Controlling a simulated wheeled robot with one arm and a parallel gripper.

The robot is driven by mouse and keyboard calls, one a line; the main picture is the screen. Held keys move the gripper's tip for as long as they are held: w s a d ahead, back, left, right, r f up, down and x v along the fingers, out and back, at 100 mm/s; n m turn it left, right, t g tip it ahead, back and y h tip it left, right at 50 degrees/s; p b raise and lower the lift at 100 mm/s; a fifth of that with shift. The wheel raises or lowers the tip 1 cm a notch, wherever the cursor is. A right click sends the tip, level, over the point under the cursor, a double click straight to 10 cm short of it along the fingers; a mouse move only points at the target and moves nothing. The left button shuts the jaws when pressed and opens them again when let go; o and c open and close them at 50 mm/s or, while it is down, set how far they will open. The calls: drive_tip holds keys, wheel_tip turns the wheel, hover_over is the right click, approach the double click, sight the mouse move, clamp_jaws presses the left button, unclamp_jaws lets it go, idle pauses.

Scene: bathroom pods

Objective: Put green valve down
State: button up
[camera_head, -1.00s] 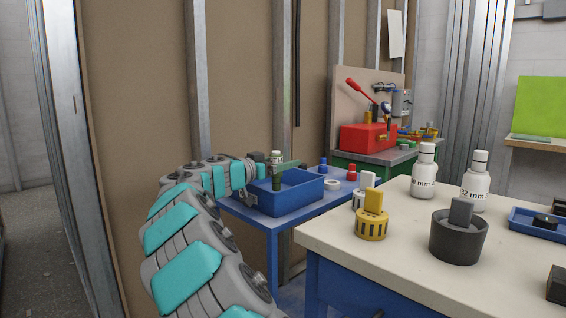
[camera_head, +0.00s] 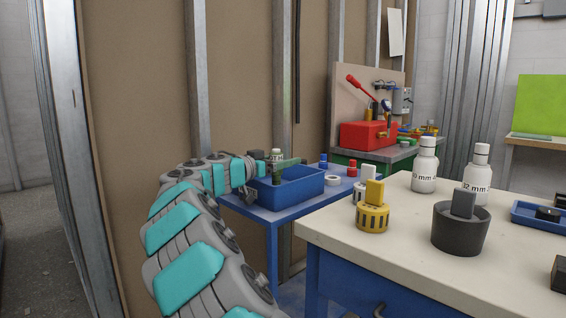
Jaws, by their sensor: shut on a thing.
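A dark green valve (camera_head: 278,172) with a flat green handle (camera_head: 288,162) is at my gripper (camera_head: 267,174), over the left part of a blue tray (camera_head: 303,185). My gripper is shut on the valve, at the end of my arm reaching in from the lower left. The valve's lower end is partly hidden by the tray's wall, so I cannot tell whether it touches the tray floor. A pale bottle cap or bottle (camera_head: 275,153) shows just behind it.
The tray stands on a blue table (camera_head: 242,207) with a white ring (camera_head: 332,180), and red and blue fittings. A pale workbench (camera_head: 405,245) at right holds a yellow socket (camera_head: 373,215), a dark cup (camera_head: 460,235) and white bottles (camera_head: 424,168). A stud wall is behind.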

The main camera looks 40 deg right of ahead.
drive_tip(key=shift+f, duration=0.1)
drive_tip(key=o, duration=1.4)
drive_tip(key=shift+o, duration=0.2)
drive_tip(key=a+r, duration=0.1)
drive_tip(key=a, duration=1.1)
drive_tip(key=shift+s+r, duration=0.15)
drive_tip(key=shift+s, duration=0.3)
wheel_tip(320, 180, up, 12)
drive_tip(key=p, duration=0.4)
